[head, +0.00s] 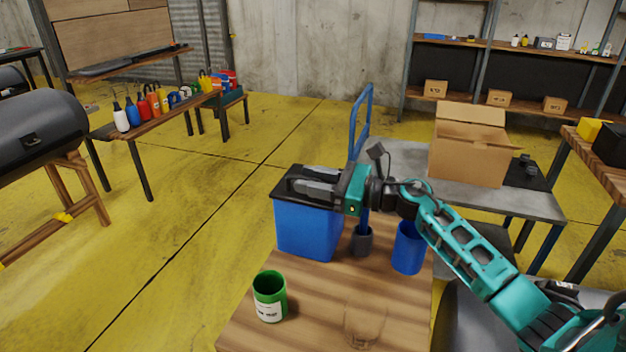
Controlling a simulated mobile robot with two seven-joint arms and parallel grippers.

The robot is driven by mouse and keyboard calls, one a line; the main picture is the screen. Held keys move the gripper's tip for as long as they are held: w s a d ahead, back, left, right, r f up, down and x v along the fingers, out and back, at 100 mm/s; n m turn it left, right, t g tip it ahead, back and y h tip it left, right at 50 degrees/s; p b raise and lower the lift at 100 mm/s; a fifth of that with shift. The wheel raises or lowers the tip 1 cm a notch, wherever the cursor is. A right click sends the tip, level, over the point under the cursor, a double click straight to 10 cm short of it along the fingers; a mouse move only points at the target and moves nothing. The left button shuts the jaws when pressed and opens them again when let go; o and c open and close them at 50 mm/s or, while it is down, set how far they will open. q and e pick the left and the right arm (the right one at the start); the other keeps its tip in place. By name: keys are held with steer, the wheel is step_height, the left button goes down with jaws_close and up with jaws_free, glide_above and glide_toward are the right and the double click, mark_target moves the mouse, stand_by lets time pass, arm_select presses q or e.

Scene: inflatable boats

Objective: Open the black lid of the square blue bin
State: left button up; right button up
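The square blue bin (308,231) stands on the wooden table. Its black lid (283,188) lies flat on top and looks shut. My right gripper (298,181) reaches in from the right, over the lid. Its two grey fingers point left and look a little apart, with nothing seen between them. The gripper covers the middle and right of the lid, so I cannot tell whether it touches. My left gripper is out of view.
On the wooden table (315,300), a green can (269,297) stands in front of the bin. A dark grey holder (361,242) and a blue cup (408,248) stand to its right, below my arm. A cardboard box (467,155) sits on the grey table behind.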

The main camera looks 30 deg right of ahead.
jaws_close()
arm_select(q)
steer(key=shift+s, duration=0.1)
arm_select(e)
steer(key=shift+d+r, duration=0.1)
steer(key=shift+d, duration=0.05)
